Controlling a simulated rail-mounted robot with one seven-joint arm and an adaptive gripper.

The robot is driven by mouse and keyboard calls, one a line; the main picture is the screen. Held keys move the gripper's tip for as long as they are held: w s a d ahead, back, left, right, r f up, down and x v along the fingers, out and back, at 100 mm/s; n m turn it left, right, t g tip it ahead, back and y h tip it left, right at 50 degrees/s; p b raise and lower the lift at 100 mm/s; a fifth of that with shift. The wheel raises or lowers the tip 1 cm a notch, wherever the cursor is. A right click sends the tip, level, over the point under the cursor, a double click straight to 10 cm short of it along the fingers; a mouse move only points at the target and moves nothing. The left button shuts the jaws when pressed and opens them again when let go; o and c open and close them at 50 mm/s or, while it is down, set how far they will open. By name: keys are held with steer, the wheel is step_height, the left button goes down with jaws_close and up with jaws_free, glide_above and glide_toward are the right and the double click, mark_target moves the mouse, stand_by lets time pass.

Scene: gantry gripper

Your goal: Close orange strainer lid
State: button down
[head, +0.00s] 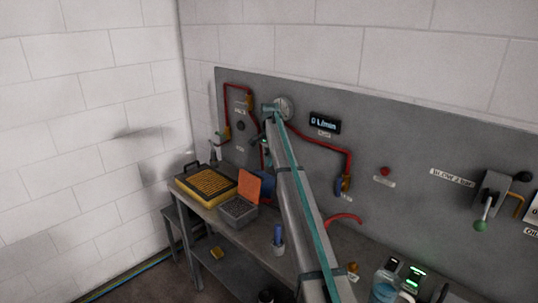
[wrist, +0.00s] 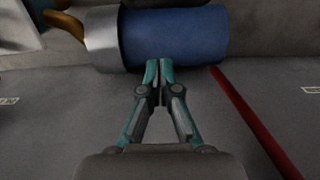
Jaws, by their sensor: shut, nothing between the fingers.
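An orange lid (head: 249,187) stands raised at the back of a grey box (head: 236,211) on the bench in the head view. The box is open at the top and looks filled with a grey mesh or grid. My gripper (wrist: 160,72) is shut and empty in the wrist view, its fingertips together. The tips are just in front of a blue cylinder (wrist: 175,38) with a silver collar (wrist: 101,40); whether they touch it I cannot tell. The orange lid does not show clearly in the wrist view.
A yellow tray (head: 181,188) stands left of the box. A blue-capped item (head: 278,238) stands in front on the bench. Red pipes (head: 325,144) run along the grey panel (head: 410,160) behind. A red rod (wrist: 243,110) crosses the wrist view at right.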

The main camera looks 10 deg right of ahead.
mark_target(268, 178)
step_height(268, 178, down, 5)
steer(key=shift+s+f+p, duration=0.1)
steer(key=shift+p, duration=0.75)
steer(key=shift+s+a+r+p, duration=0.3)
steer(key=shift+s+a+p, duration=0.1)
steer(key=shift+a, duration=0.25)
steer(key=shift+s+a+r+p, duration=0.25)
steer(key=shift+s+a+p, duration=0.15)
steer(key=shift+a, duration=0.2)
steer(key=shift+s+a, duration=0.15)
steer(key=shift+a, duration=0.2)
